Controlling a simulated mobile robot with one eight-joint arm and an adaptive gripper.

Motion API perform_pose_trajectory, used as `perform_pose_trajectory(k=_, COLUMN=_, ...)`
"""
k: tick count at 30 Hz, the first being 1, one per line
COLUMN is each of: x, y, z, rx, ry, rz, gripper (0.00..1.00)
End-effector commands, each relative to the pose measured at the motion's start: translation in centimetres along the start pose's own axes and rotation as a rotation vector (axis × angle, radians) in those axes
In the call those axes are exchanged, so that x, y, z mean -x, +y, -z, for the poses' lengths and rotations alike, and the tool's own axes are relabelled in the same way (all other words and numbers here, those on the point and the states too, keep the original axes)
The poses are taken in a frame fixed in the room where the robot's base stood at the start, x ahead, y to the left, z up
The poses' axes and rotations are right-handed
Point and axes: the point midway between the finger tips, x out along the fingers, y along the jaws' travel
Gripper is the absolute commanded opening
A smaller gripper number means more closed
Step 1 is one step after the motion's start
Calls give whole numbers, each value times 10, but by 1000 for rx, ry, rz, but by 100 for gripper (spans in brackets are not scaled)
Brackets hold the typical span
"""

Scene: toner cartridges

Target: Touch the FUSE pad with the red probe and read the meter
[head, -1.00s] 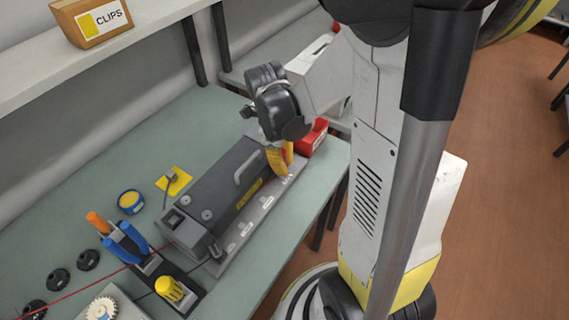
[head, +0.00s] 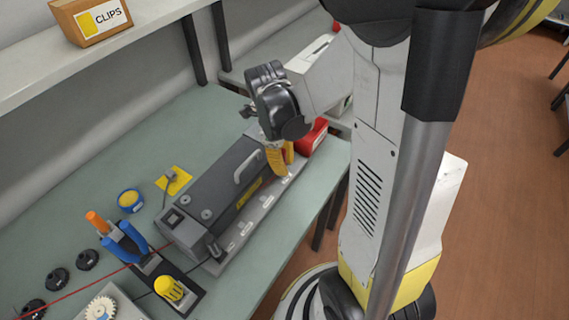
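A long dark grey cartridge (head: 215,185) lies on the green bench, with a pale handle on top and a yellow label on its side. A light grey strip (head: 256,218) with several small white labelled pads runs along its front; the lettering is too small to read, so I cannot tell which is FUSE. My gripper (head: 281,162) points down with yellow fingers over the far right end of the strip. I cannot make out its opening or any probe in it. A thin red lead (head: 88,283) crosses the lower left. I cannot identify the meter or its reading.
A red bin (head: 312,137) stands just behind my gripper. A black holder (head: 187,302) with blue, orange and yellow-topped items, several black knobs (head: 57,278) and a white gear (head: 101,308) are lower left.

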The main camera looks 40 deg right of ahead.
Motion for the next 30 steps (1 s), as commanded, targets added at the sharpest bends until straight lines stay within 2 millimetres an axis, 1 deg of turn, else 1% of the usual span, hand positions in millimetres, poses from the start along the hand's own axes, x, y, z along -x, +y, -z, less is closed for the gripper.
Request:
perform_pose_trajectory(k=24, x=68, y=0, z=10, rx=0, ry=0, rz=0, gripper=0)
perform_pose_trajectory(k=30, x=69, y=0, z=10, rx=0, ry=0, rz=0, gripper=0)
